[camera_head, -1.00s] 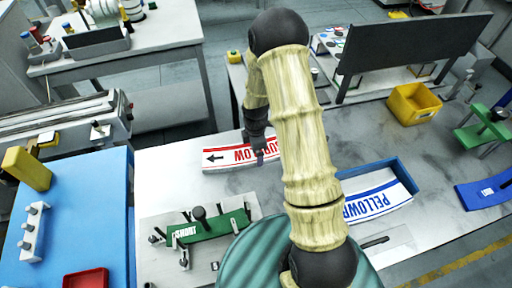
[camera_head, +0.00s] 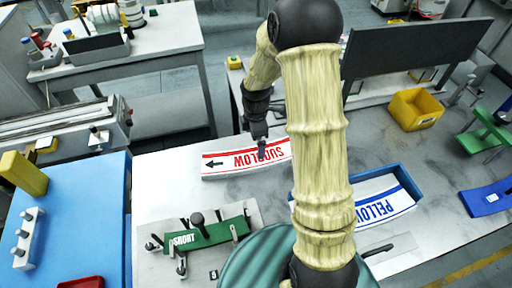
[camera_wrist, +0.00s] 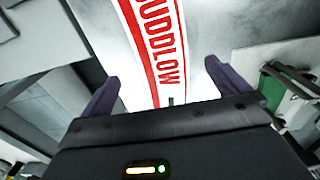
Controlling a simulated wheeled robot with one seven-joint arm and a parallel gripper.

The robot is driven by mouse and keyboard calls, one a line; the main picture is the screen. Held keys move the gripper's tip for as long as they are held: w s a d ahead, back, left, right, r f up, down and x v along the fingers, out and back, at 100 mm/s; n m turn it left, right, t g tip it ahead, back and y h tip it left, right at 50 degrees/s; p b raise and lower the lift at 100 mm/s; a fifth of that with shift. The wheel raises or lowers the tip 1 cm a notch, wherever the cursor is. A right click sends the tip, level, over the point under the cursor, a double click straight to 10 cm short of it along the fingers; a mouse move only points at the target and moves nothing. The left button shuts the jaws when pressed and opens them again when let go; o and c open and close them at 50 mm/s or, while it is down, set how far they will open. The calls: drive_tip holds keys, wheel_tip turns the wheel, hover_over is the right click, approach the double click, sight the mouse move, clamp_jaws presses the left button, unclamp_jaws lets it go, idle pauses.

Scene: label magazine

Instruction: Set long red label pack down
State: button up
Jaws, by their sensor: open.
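The long red label pack (camera_head: 222,164) is white with red stripes, red lettering and a black arrow. It lies flat on the grey worktop, left of my arm, its right end partly hidden behind my gripper and arm. My gripper (camera_head: 262,150) hangs over the pack's lettered part. In the wrist view the pack (camera_wrist: 150,35) runs away from between the two purple fingers of my gripper (camera_wrist: 168,88). The fingers are apart, with a gap on both sides of the pack, and hold nothing.
A green SHORT fixture (camera_head: 205,236) with pegs stands in front of the pack. A blue tray (camera_head: 408,180) holding a blue-lettered pack (camera_head: 375,203) lies to the right. A yellow bin (camera_head: 415,110) and a dark panel (camera_head: 415,52) stand behind. Bare worktop (camera_head: 165,185) lies left of the pack.

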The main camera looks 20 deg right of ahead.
wheel_tip(320, 180, up, 3)
drive_tip(key=shift+r, duration=0.15)
drive_tip(key=shift+s, duration=0.1)
idle(0.4)
drive_tip(key=s+r+m+t, duration=0.1)
drive_tip(key=s+r+m, duration=0.2)
drive_tip(key=s+m, duration=0.4)
drive_tip(key=s+r+m+t, duration=0.1)
drive_tip(key=s+r+m, duration=0.3)
drive_tip(key=s+m, duration=0.4)
drive_tip(key=m, duration=0.3)
drive_tip(key=shift+t, duration=0.3)
